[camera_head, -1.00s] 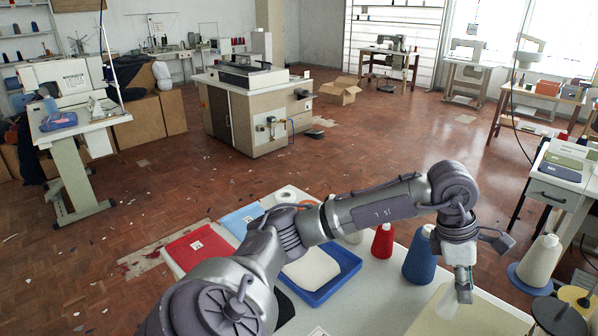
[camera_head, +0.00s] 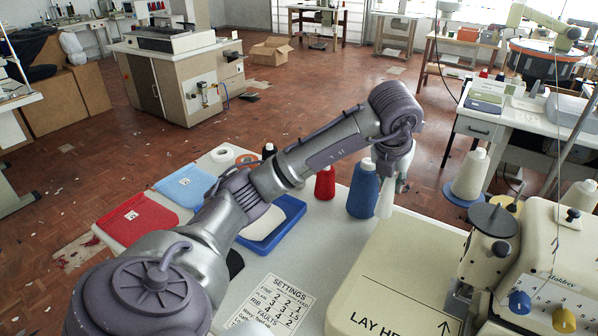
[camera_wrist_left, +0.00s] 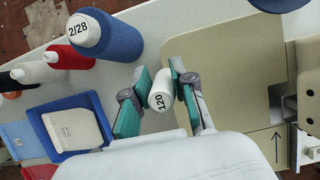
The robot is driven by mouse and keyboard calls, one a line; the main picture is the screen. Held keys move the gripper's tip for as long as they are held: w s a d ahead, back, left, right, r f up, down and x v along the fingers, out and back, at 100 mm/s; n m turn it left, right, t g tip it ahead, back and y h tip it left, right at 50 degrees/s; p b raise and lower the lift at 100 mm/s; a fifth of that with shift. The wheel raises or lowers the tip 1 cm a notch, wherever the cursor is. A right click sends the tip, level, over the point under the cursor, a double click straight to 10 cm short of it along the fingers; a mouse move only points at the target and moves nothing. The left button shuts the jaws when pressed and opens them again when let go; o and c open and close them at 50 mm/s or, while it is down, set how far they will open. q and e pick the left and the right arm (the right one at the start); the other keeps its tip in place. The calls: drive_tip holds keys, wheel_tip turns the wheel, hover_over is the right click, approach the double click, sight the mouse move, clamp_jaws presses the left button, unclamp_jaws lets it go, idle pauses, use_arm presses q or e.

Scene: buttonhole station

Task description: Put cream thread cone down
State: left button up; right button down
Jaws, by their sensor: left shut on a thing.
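My left gripper (camera_head: 398,182) is shut on a pale cream thread cone (camera_head: 385,200), which hangs below its fingers beside the blue cone. In the left wrist view the cone's top, marked 120 (camera_wrist_left: 160,92), is between the two green-padded fingers (camera_wrist_left: 158,98). I cannot tell whether its base touches the table. The blue cone (camera_head: 362,190), marked 2/28 in the left wrist view (camera_wrist_left: 105,38), stands just left of the held cone. My right gripper is not in view.
A red cone (camera_head: 325,183) stands left of the blue one. A blue tray (camera_head: 297,212) holds pale cloth. The beige machine bed (camera_head: 395,265) lies in front, with the sewing machine (camera_head: 550,255) at right. Another cream cone (camera_head: 469,174) stands behind the machine. White tabletop (camera_head: 325,235) shows between tray and bed.

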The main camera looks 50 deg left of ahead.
use_arm(q)
drive_tip(key=shift+s+a+f+p, duration=0.2)
drive_tip(key=shift+s+a+f, duration=0.4)
drive_tip(key=shift+a+f, duration=1.2)
drive_tip(key=shift+s+a+f+p, duration=0.2)
drive_tip(key=shift+s+a+f, duration=0.35)
drive_tip(key=shift+a+f, duration=1.3)
drive_tip(key=shift+s+a+f+p, duration=0.2)
drive_tip(key=shift+s+a+f, duration=0.4)
drive_tip(key=shift+a+f, duration=1.2)
drive_tip(key=shift+f, duration=0.1)
drive_tip(key=o, duration=0.8)
drive_tip(key=shift+c, duration=0.2)
drive_tip(key=v, duration=1.2)
drive_tip(key=shift+b, duration=0.3)
drive_tip(key=shift+r, duration=0.2)
